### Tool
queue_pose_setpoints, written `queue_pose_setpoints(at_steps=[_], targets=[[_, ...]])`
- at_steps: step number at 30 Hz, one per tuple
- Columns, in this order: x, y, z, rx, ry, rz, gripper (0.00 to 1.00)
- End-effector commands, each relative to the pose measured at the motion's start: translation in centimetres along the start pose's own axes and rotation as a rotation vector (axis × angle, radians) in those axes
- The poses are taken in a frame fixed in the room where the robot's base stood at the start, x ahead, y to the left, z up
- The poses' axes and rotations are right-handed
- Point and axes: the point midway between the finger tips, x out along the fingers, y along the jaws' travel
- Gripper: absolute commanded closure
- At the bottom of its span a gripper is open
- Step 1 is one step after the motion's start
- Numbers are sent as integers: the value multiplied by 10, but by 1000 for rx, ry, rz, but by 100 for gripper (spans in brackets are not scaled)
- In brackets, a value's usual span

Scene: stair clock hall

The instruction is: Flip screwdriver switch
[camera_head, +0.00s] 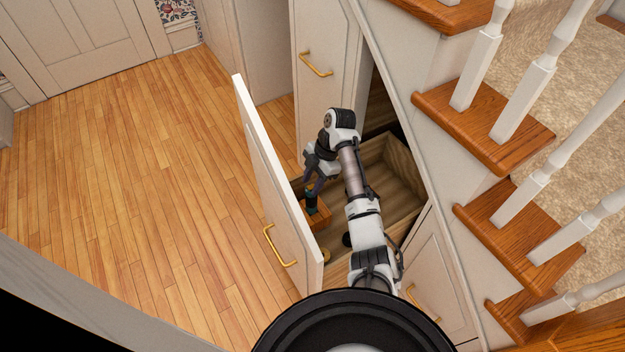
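My gripper (314,188) points down into the open drawer (405,165), near its tall white front panel. Right below the fingertips is a small upright dark object with a teal-and-yellow top (311,202), possibly the screwdriver. An orange-brown block-like piece (322,217) shows beside and below it. The fingers overlap the top of the dark object in this view; I cannot tell whether they touch it or are closed on it. No switch can be made out at this size. My arm hides part of the drawer.
The drawer's white front (275,185) with a brass handle (279,247) rises left of my gripper. Stairs with white balusters (530,95) stand right. Wooden floor (130,190) is clear left.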

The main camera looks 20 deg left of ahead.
Motion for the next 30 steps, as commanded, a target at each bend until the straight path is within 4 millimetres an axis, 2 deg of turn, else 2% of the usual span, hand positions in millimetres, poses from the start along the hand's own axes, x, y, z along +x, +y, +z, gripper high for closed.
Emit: queue_pose_setpoints(at_steps=[1, 9, 16, 24, 30], targets=[[0, 0, 0, 0, 0, 0, 65], [0, 0, 0, 0, 0, 0, 100], [-1, 0, -2, -3, -35, 0, 100], [2, 0, -9, -2, -252, 0, 100], [4, 0, -10, 0, -329, 0, 100]])
